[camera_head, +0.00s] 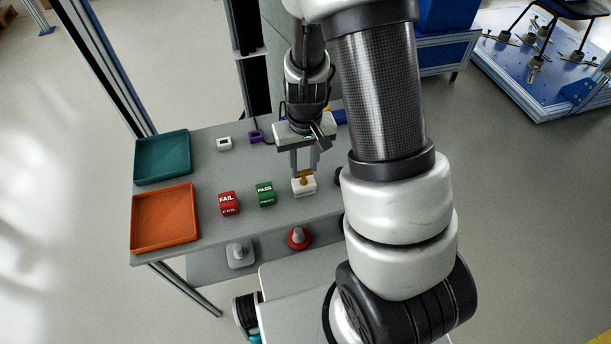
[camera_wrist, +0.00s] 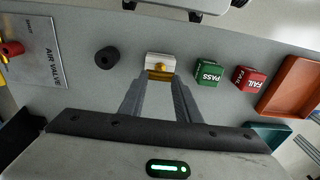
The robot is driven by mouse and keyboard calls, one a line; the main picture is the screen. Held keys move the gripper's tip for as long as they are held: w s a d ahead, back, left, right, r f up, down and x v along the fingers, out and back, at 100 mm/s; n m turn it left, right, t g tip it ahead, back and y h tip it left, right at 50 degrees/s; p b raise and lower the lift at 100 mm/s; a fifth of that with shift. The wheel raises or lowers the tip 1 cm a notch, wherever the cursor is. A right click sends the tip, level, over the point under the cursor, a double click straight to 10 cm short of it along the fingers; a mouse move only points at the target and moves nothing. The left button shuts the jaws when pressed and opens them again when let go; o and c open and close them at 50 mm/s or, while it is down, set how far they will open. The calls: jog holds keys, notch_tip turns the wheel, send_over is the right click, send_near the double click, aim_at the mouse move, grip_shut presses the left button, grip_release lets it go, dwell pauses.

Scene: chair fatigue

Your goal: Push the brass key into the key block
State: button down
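The key block (camera_head: 304,187) is a small white block on the grey table. It also shows in the wrist view (camera_wrist: 161,60). The brass key (camera_head: 304,175) is at the block's upper side in the head view, and in the wrist view (camera_wrist: 160,75) it lies between my fingertips with its front end against the block. How deep it sits in the block I cannot tell. My gripper (camera_head: 305,168) points down over the block, its fingers closed on the key; it also shows in the wrist view (camera_wrist: 160,80).
A red FAIL cube (camera_head: 229,204) and green PASS cube (camera_head: 265,195) stand left of the block. Orange (camera_head: 165,218) and teal (camera_head: 162,157) trays lie farther left. A black cylinder (camera_wrist: 107,58) stands near the block. White (camera_head: 224,144) and purple (camera_head: 256,136) pieces lie behind.

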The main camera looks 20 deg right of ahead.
jog(key=f, duration=0.1)
jog(key=s+f, duration=0.1)
jog(key=f, duration=0.1)
jog(key=shift+s+a+f, duration=0.15)
jog(key=shift+s, duration=0.1)
jog(key=shift+w+r+g+p, duration=0.15)
jog(key=shift+w+r+p, duration=0.1)
jog(key=shift+r+p, duration=0.5)
jog(key=shift+w+r+g+p, duration=0.15)
jog(key=shift+w+r+p, duration=0.1)
jog(key=shift+r+p, duration=0.4)
jog(key=shift+r, duration=0.15)
jog(key=shift+r+p, duration=0.15)
jog(key=shift+p, duration=0.2)
jog(key=shift+w+r+p, duration=0.15)
jog(key=shift+r+p, duration=0.5)
jog(key=shift+r, duration=0.15)
jog(key=shift+w+r+p, duration=0.1)
jog(key=shift+r+p, duration=0.95)
jog(key=shift+r, duration=0.45)
